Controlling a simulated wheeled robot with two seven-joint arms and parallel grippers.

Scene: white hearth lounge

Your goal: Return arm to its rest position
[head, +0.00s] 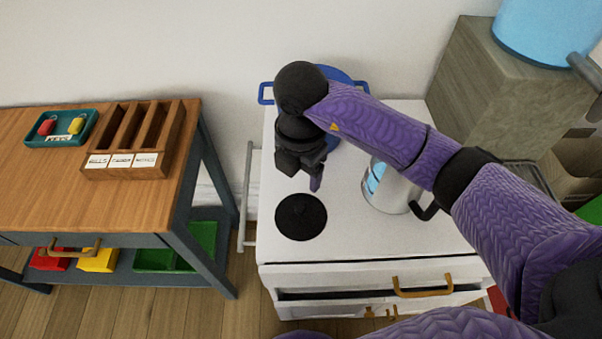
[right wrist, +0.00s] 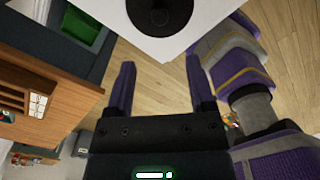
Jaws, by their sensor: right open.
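My right arm reaches in from the right in the head view, over the white stove cabinet (head: 350,250). My right gripper (head: 316,184) points down above the white top, behind a black round burner plate (head: 301,217). In the right wrist view the right gripper (right wrist: 160,88) has its two purple fingers apart with nothing between them. The burner plate (right wrist: 158,14) shows beyond the fingertips there. My left gripper is in neither view.
A silver pot (head: 388,190) with blue inside stands under my right forearm. A blue pan (head: 340,76) is partly hidden behind the arm. A wooden table (head: 60,195) with a sorter (head: 136,140) stands left. A wooden block (head: 505,85) bears a blue vessel (head: 545,30).

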